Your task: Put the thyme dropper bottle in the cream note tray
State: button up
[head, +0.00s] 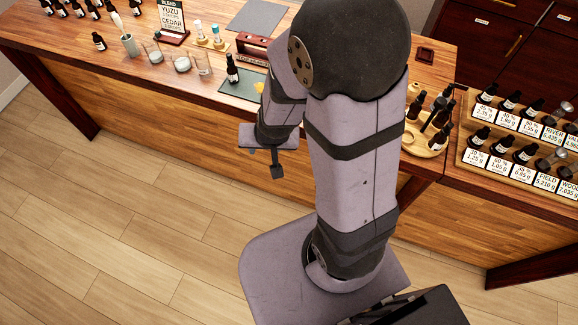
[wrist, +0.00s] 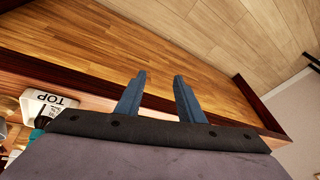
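No label reading thyme is legible, so I cannot tell which dark dropper bottle is the thyme one. One dropper bottle (head: 232,70) stands alone by a dark green mat (head: 240,87). Several more stand on a round pale wooden tray (head: 425,150) at the right end of the bench, partly behind my arm. I cannot tell whether that is the cream note tray. My gripper (head: 276,165) hangs in front of the bench, over the floor side. In the wrist view its two blue fingers (wrist: 159,76) are apart with nothing between them.
A stepped rack (head: 462,155) of labelled bottles stands at the right. The floor in front (head: 120,210) is clear.

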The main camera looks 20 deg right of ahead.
jog(key=s+d+r+n+g, duration=0.2)
jog(key=s+r+n+g, duration=0.2)
jog(key=s, duration=0.7)
jog(key=shift+d+r+n, duration=0.2)
jog(key=shift+r+n, duration=0.1)
jog(key=shift+r, duration=0.65)
notch_tip(320, 180, down, 14)
jog(key=b, duration=1.4)
jog(key=shift+r, duration=0.1)
